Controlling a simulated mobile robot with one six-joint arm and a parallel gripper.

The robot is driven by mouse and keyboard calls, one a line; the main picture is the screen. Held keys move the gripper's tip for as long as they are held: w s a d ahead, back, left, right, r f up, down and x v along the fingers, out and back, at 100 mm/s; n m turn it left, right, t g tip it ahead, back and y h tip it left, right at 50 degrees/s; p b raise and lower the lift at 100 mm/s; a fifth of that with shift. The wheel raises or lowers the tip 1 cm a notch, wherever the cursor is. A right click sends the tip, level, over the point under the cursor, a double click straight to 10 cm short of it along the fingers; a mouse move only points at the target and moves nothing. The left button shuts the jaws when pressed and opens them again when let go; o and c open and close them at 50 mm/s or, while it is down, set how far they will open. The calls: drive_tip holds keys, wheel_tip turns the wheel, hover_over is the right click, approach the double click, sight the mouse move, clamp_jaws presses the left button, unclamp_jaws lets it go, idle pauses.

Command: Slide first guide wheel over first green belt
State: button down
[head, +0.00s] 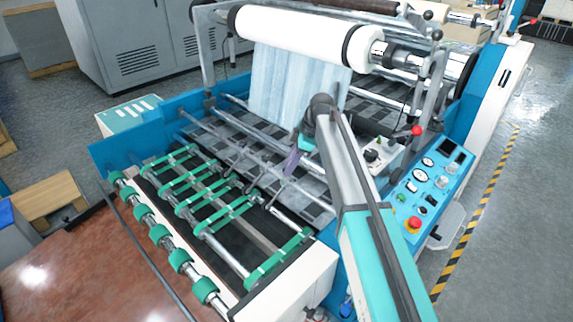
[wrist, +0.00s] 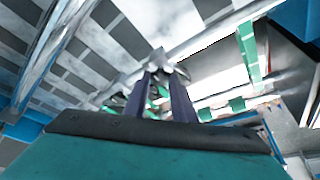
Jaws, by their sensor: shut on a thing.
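My gripper (head: 289,167) reaches down over the machine's rods from the right in the head view. In the wrist view, its two purple fingers (wrist: 165,80) are shut on a small grey metal piece, apparently a guide wheel (wrist: 158,61), at their tips. The gripper hides most of this piece in the head view. Several green belts (head: 268,264) run over the rollers at the machine's front, left of and below my gripper. Some green belts (wrist: 247,48) show beyond the fingers in the wrist view. I cannot tell which belt is the first.
A large white roll (head: 305,38) hangs above, with a pale sheet (head: 290,85) running down from it. Metal cross rods (head: 215,147) lie close around my gripper. A blue control panel (head: 433,180) stands to the right.

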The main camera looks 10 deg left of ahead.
drive_tip(key=s+d, duration=0.1)
drive_tip(key=d, duration=0.1)
drive_tip(key=s+d+b, duration=0.1)
drive_tip(key=d, duration=0.1)
drive_tip(key=s+d, duration=0.1)
drive_tip(key=d, duration=0.1)
drive_tip(key=shift+s+d, duration=0.1)
drive_tip(key=shift+s, duration=0.25)
drive_tip(key=c, duration=1.5)
unclamp_jaws()
drive_tip(key=shift+r, duration=0.1)
drive_tip(key=shift+b+v, duration=2)
drive_tip(key=shift+v, duration=4.8)
